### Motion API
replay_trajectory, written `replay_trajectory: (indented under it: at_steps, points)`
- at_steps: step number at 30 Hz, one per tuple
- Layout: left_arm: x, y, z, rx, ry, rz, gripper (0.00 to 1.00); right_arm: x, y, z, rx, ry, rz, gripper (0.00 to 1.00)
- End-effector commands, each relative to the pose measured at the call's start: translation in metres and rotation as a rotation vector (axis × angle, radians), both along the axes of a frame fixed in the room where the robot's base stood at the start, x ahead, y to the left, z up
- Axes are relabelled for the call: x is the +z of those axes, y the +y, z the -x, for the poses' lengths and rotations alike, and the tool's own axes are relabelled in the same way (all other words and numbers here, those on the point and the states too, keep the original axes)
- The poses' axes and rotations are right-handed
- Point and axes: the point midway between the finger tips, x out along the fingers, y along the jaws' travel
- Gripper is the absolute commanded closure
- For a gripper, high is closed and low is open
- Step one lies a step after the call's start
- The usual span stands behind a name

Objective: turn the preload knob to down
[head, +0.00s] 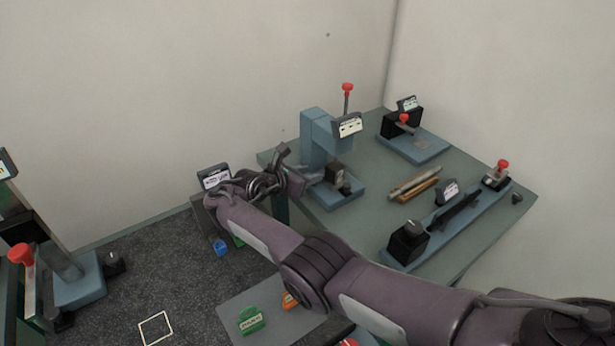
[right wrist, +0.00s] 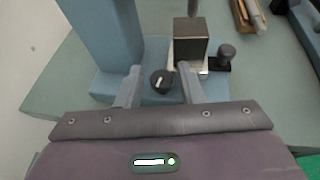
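A round black knob (right wrist: 161,80) with a white pointer mark sits on the blue base of a small press. In the right wrist view its mark runs roughly up and down the picture. I cannot read any label naming it. My right gripper (right wrist: 160,83) is open, with one finger on each side of this knob and a visible gap to both. In the head view my right gripper (head: 303,173) reaches the left side of the blue press (head: 316,135), and that knob is hidden there. My left gripper is not in view.
On the press base stand a dark block (right wrist: 191,40) and a second black knob (right wrist: 226,52), close to the right finger. A long blue fixture (head: 445,228) with a black knob lies further right. A red-topped lever (head: 347,95) rises behind the press.

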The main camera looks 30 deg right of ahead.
Motion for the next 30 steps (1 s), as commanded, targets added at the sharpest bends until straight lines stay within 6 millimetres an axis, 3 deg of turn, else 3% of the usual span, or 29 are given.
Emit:
replay_trajectory:
  at_steps: [1, 18, 30]
  points:
    - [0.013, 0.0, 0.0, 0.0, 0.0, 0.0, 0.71, 0.018, 0.0, 0.0, -0.002, -0.004, -0.001, 0.66]
    - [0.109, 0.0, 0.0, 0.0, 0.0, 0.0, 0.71, 0.121, 0.0, 0.0, -0.002, 0.001, 0.0, 0.66]
    - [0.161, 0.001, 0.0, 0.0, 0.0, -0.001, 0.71, 0.174, 0.0, 0.0, -0.001, 0.002, -0.001, 0.66]
